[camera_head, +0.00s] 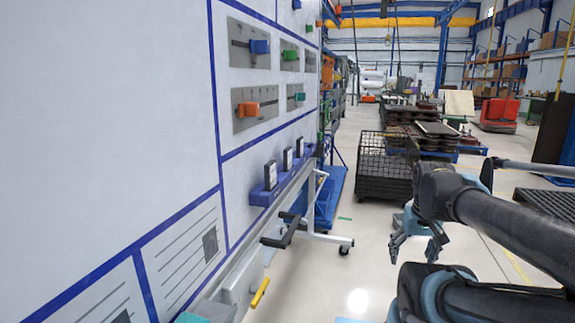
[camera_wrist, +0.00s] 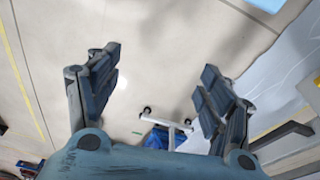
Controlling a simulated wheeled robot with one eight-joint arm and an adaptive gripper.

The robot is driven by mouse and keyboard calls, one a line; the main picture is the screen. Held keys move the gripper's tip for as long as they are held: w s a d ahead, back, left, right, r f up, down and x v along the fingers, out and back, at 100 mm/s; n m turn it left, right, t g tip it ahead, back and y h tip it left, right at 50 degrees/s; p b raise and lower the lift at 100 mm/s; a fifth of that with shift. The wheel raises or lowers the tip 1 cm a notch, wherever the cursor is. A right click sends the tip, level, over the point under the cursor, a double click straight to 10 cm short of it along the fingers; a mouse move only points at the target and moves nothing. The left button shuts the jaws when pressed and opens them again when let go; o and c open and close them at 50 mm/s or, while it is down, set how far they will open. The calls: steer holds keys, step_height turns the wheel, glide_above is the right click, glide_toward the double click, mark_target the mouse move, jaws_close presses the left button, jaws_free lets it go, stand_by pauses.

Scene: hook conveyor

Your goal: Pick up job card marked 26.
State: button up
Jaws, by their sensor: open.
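Three small upright cards with white faces and dark frames stand in a row on a blue ledge on the white board: a near card (camera_head: 270,175), a middle card (camera_head: 287,159) and a far card (camera_head: 299,147). Their marks are too small to read, so I cannot tell which is 26. My gripper (camera_head: 413,252) is open and empty, pointing down over the floor, well to the right of the board and apart from the cards. In the wrist view my gripper (camera_wrist: 158,75) has its fingers spread wide, with floor between them and no card in sight.
The blue ledge (camera_head: 262,197) sits low on the white board (camera_head: 110,120). A black handle (camera_head: 283,231) and a yellow handle (camera_head: 260,292) stick out below it. A wheeled white stand (camera_head: 325,238) is beyond. A black mesh crate (camera_head: 384,170) stands farther back. Floor between board and gripper is clear.

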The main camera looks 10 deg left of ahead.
steer(key=w+a+r+n, duration=0.2)
steer(key=w+a+r, duration=0.15)
steer(key=r, duration=0.25)
steer(key=w+a+r+n, duration=0.2)
steer(key=w+r, duration=0.3)
steer(key=r, duration=0.2)
step_height(320, 180, up, 25)
steer(key=n+g+y, duration=0.1)
steer(key=n+g, duration=0.1)
steer(key=n, duration=1)
glide_above(288, 148)
steer(key=d, duration=0.2)
steer(key=f, duration=0.5)
steer(key=a+f, duration=0.1)
steer(key=f, duration=0.5)
steer(key=a+f, duration=0.1)
steer(key=f, duration=0.4)
steer(key=shift+f, duration=0.4)
steer(key=c, duration=1.1)
